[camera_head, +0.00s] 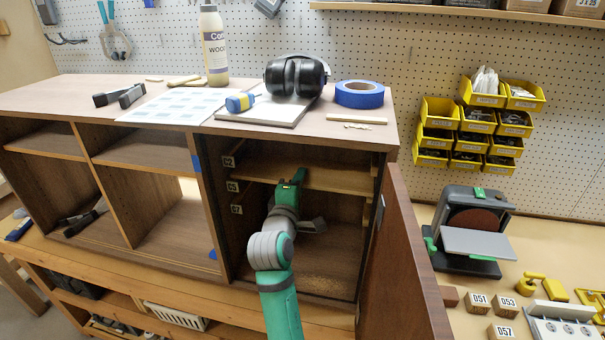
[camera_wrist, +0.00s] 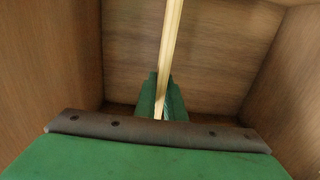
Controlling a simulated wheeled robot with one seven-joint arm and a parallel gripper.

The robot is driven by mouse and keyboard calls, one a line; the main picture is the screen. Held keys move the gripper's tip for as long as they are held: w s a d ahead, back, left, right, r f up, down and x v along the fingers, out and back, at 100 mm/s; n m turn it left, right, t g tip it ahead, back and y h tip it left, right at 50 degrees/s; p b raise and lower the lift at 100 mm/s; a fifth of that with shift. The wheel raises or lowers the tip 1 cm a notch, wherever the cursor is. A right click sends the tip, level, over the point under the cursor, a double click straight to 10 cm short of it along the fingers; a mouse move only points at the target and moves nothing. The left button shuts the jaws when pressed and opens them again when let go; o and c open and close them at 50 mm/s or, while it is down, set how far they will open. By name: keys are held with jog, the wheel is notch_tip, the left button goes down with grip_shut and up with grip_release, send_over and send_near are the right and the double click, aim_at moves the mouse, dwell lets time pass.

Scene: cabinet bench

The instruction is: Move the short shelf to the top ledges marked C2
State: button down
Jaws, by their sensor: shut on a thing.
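The short shelf (camera_head: 330,178) is a light wood board inside the cabinet's open right compartment, high up and roughly level. Its left end is near the C2 label (camera_head: 228,161); I cannot tell whether it rests on the ledges or hangs clear. My gripper (camera_head: 293,182) is shut on the middle of the shelf's front edge. In the wrist view the shelf (camera_wrist: 172,50) shows edge-on as a pale strip between the green fingers of my gripper (camera_wrist: 161,100). The C5 label (camera_head: 232,187) and C7 label (camera_head: 236,210) sit below C2 on the left wall.
The cabinet door (camera_head: 405,265) stands open at the right, close to my arm. The compartment's floor (camera_head: 310,278) looks clear below the shelf. Ear muffs (camera_head: 295,76), blue tape (camera_head: 359,94) and a glue bottle (camera_head: 214,45) stand on the cabinet top.

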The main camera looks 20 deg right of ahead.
jog(key=shift+w+a+r, duration=0.1)
jog(key=shift+r, duration=0.6)
dwell(0.3)
jog(key=v, duration=1.6)
dwell(1.4)
notch_tip(320, 180, up, 9)
jog(key=shift+f, duration=0.25)
dwell(1.4)
jog(key=shift+w, duration=0.15)
